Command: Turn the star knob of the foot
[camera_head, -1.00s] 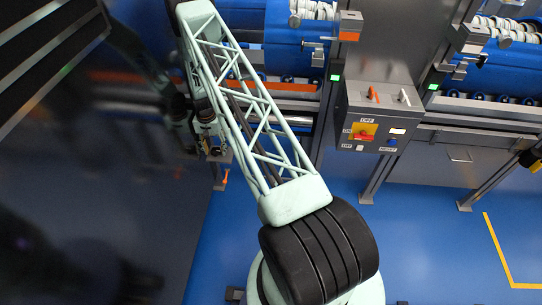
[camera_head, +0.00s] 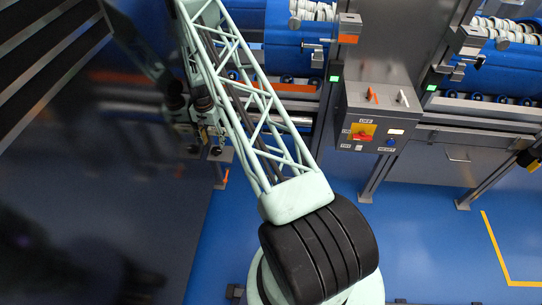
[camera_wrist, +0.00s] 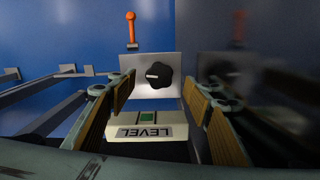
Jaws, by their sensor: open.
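The star knob (camera_wrist: 158,75) is black with a white mark, on a pale grey plate (camera_wrist: 127,63) in the wrist view. My gripper (camera_wrist: 158,88) is open, with one finger to the left of the knob and one to the right. No contact with the knob shows. Below the plate are a small green square (camera_wrist: 147,118) and a label reading LEVEL (camera_wrist: 145,132), upside down. In the head view the foot (camera_head: 220,158) is small beside the dark panel, and the knob cannot be made out. My gripper (camera_head: 212,137) is small there, just above the foot.
An orange-tipped lever (camera_wrist: 131,28) stands above the plate, left of the knob. A dark glossy panel (camera_wrist: 270,50) is close on the right. Grey rails (camera_wrist: 45,85) lie on the left. A control box (camera_head: 372,118) stands right of my arm, with open blue floor (camera_head: 420,230) in front.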

